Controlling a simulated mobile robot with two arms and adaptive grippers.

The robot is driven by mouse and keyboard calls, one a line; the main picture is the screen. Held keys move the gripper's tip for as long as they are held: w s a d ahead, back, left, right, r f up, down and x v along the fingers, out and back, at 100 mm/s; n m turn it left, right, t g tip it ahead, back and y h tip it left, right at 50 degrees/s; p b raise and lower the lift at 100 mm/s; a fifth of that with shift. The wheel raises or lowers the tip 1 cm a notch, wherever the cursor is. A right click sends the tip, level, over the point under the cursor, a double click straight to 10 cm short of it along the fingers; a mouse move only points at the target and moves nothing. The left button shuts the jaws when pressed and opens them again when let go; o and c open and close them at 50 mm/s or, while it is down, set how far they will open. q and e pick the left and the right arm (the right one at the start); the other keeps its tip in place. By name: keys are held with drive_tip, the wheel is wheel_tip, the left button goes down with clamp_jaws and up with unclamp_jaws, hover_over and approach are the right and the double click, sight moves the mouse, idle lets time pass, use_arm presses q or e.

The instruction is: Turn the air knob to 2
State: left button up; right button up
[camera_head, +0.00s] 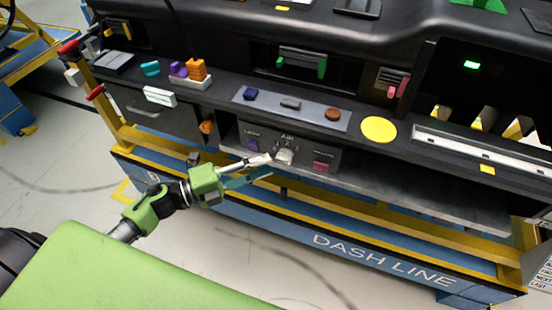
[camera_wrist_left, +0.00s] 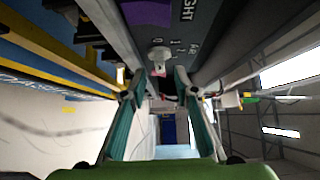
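The air knob (camera_head: 284,156) is a small white-grey knob on the dark control panel, below the "AIR" label and its digits. Which digit it points to is too small to tell. It also shows in the left wrist view (camera_wrist_left: 159,53), just beyond my fingertips. My left gripper (camera_head: 267,166) is just left of the knob. Its two fingers are apart, and in the left wrist view (camera_wrist_left: 160,72) the gap between them is empty, with the knob seen past it. I see no contact with the knob. My right gripper is not in view.
A purple light control (camera_head: 252,144) sits left of the knob and a pink-red control (camera_head: 322,161) right of it. The shelf above holds a yellow disc (camera_head: 379,129), a brown round piece (camera_head: 333,114) and a white block (camera_head: 159,96). A yellow-blue frame (camera_head: 330,212) runs below.

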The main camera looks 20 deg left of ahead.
sight(279, 161)
use_arm(q)
drive_tip(key=shift+x, duration=2.1)
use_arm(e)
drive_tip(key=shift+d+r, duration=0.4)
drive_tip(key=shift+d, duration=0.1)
